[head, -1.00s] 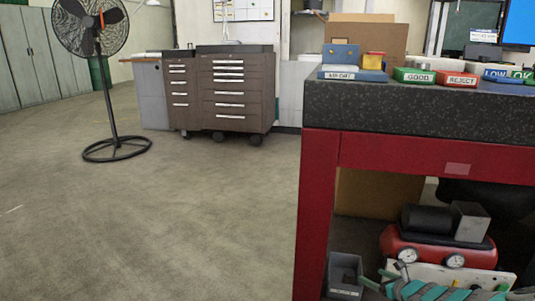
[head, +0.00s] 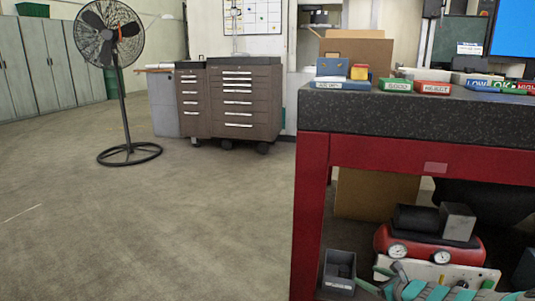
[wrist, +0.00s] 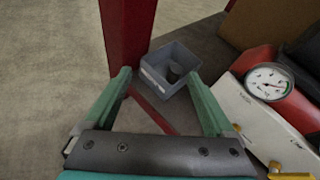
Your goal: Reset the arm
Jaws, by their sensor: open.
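My gripper (wrist: 160,82) is open and empty in the wrist view, its two green fingers spread apart. In the head view my gripper (head: 372,278) is low at the right, under the red-framed bench (head: 312,215). A small grey bin (wrist: 153,78) with a dark round piece (wrist: 175,72) inside lies just beyond the fingertips in the wrist view. The bin also shows in the head view (head: 339,283), left of my gripper. I cannot tell whether a finger touches it.
A red compressor (head: 458,243) with gauges stands on the lower shelf beside my arm. The bench's red leg (wrist: 128,30) rises close to the fingers. Labelled trays, including a green one (head: 397,86), sit on top. Open floor (head: 190,220) extends left to the fan (head: 122,95) and brown drawer cabinet (head: 238,105).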

